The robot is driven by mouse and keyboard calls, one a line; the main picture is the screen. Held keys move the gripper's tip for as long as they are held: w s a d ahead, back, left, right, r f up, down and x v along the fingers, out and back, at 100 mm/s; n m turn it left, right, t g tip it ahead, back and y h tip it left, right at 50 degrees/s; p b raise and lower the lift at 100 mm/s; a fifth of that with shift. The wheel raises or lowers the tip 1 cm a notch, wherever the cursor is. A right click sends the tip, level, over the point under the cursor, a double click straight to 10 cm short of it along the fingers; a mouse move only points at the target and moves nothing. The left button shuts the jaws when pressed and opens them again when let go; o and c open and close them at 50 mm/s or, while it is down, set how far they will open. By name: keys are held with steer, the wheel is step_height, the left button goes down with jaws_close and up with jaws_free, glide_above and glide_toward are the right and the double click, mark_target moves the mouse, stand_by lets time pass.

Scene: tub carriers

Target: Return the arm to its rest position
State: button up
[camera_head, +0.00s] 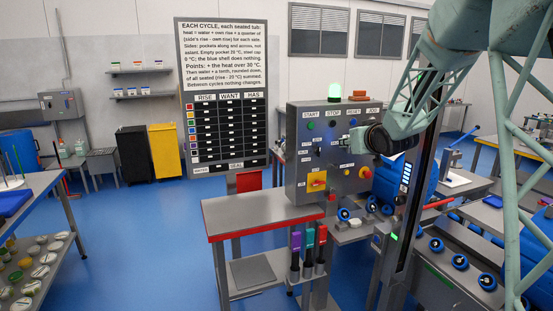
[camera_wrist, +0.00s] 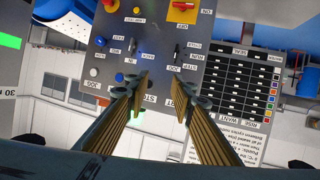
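My arm, pale green and lattice-like, comes in from the upper right of the head view. My gripper (camera_head: 352,142) is in front of the grey control panel (camera_head: 298,165), by its switches and buttons. In the wrist view the panel (camera_wrist: 205,72) appears upside down. There the two ribbed fingers of my gripper (camera_wrist: 160,84) stand apart with a gap between them and nothing held. The fingertips overlap the panel's switch area in that view; whether they touch it I cannot tell.
A green lamp (camera_head: 335,92) glows on top of the panel. A red-edged table (camera_head: 258,213) stands in front of it. A heat-rule board (camera_head: 222,92) stands behind, left of the panel. Blue floor (camera_head: 140,230) is open at left.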

steer(key=s+r+m+g+h+b, duration=0.1)
steer(key=s+r+g, duration=0.1)
steer(key=s, duration=1.4)
steer(key=s+r+m+g+h+b, duration=0.1)
steer(key=s+r+g, duration=0.15)
steer(key=s, duration=1.35)
steer(key=s+a+f+g, duration=0.2)
steer(key=s+f, duration=0.1)
steer(key=s, duration=1.1)
steer(key=s+a+f+g+b, duration=0.1)
steer(key=s+f, duration=0.3)
steer(key=s, duration=1)
steer(key=s+a+f+g+b, duration=0.1)
steer(key=s+a+f+g, duration=0.1)
steer(key=s, duration=1.2)
steer(key=shift+a+f+g+y, duration=0.4)
steer(key=shift+a+f, duration=0.25)
steer(key=shift+a, duration=0.1)
steer(key=shift+o, duration=0.2)
steer(key=shift+w, duration=0.15)
